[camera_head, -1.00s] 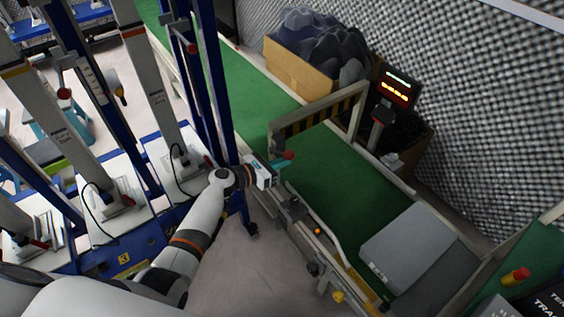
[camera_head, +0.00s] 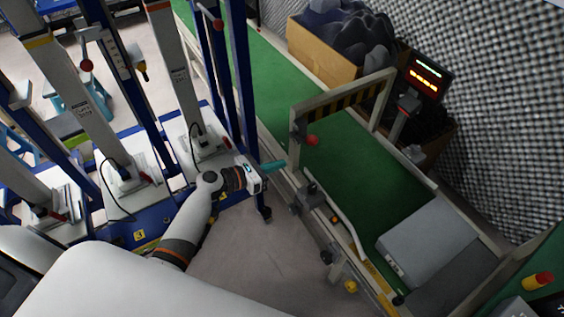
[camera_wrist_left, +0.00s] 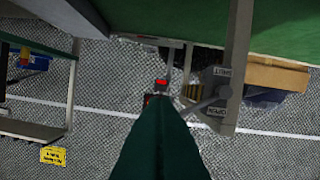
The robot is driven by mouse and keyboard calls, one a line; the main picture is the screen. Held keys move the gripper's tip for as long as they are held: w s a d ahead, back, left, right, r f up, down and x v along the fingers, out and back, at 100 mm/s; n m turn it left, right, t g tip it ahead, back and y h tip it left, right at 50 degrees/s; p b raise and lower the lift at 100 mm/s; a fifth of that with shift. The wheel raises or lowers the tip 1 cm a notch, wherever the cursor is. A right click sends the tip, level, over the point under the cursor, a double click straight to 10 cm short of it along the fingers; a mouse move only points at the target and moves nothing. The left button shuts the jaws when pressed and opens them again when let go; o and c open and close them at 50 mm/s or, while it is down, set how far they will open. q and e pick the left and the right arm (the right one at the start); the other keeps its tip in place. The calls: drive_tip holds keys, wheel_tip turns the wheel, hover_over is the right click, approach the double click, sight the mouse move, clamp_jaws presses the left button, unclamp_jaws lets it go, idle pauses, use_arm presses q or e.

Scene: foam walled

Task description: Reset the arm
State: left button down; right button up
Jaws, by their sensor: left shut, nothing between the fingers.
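My left arm comes in from the lower left in the head view. Its left gripper (camera_head: 274,165) is at the near edge of the green conveyor, with its teal fingers pointing right. The fingers are shut with nothing between them. In the left wrist view the shut fingers (camera_wrist_left: 160,120) fill the lower middle as one dark green wedge. My right gripper is in neither view.
The green conveyor (camera_head: 345,185) runs diagonally, with a striped frame (camera_head: 340,103) over it and a grey box (camera_head: 425,240) at its lower end. Blue posts (camera_head: 242,80) and white machines stand close left of the gripper. A cardboard box (camera_head: 318,58) holds dark foam. Bare floor (camera_head: 245,255) lies below.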

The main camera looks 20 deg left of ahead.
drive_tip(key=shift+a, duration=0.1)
use_arm(q)
drive_tip(key=s+a+f+m+g+y+p, duration=0.1)
drive_tip(key=s+f+m+g+y, duration=0.25)
drive_tip(key=s+f+m, duration=0.6)
drive_tip(key=s+f+m+g+y+p, duration=0.1)
drive_tip(key=s+f+m+g+y, duration=0.25)
drive_tip(key=s+f, duration=1)
drive_tip(key=s+f+m+g+y, duration=0.1)
drive_tip(key=s+f+m, duration=0.3)
drive_tip(key=s+m, duration=0.2)
drive_tip(key=s+a+f+m+g+y+p, duration=0.1)
drive_tip(key=s+f+m, duration=0.4)
drive_tip(key=s+m, duration=0.2)
drive_tip(key=s+f+m+g+y, duration=0.1)
drive_tip(key=s+f+m, duration=0.3)
drive_tip(key=s, duration=0.6)
drive_tip(key=shift+a+f+m+g, duration=0.25)
drive_tip(key=shift+m+g, duration=0.35)
drive_tip(key=shift+m, duration=0.6)
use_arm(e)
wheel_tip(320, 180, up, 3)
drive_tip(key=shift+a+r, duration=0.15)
